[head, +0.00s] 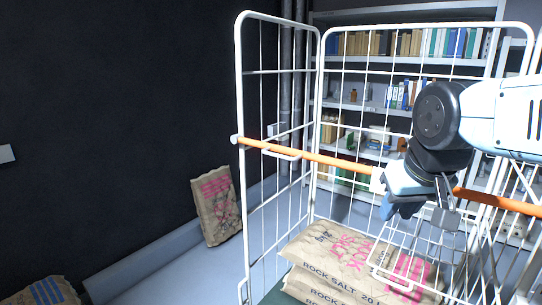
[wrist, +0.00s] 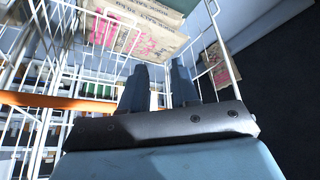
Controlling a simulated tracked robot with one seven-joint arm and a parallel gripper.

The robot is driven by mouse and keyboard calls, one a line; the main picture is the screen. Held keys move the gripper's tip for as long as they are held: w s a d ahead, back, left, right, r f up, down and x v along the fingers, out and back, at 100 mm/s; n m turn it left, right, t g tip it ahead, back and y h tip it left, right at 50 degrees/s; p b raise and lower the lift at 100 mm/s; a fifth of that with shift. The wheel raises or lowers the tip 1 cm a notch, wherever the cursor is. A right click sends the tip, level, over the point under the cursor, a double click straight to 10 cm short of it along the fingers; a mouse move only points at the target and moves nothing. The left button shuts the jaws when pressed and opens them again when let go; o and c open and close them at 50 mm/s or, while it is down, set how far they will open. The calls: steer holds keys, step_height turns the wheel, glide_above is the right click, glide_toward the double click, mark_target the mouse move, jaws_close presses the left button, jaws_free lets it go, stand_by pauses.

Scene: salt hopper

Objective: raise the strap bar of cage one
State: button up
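The strap bar (head: 310,156) is an orange bar across the front of the white wire cage (head: 240,90). The bar (wrist: 60,102) shows there to the left of the fingers. I cannot tell whether they touch it. No cage number is visible.
Rock salt sacks (head: 325,255) lie stacked inside the cage. Another sack (head: 216,205) leans on the dark wall at left, and one (head: 42,292) shows at the bottom left. Shelves (head: 440,15) with books stand behind.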

steer(key=w+n+g+h, duration=0.1)
steer(key=w, duration=0.1)
steer(key=n+t+h, duration=0.8)
steer(key=n, duration=0.1)
glide_toward(273, 155)
steer(key=x, duration=1)
steer(key=shift+w+d, duration=0.25)
steer(key=shift+w, duration=0.05)
steer(key=shift+c, duration=0.3)
steer(key=shift+f, duration=0.1)
jaws_close()
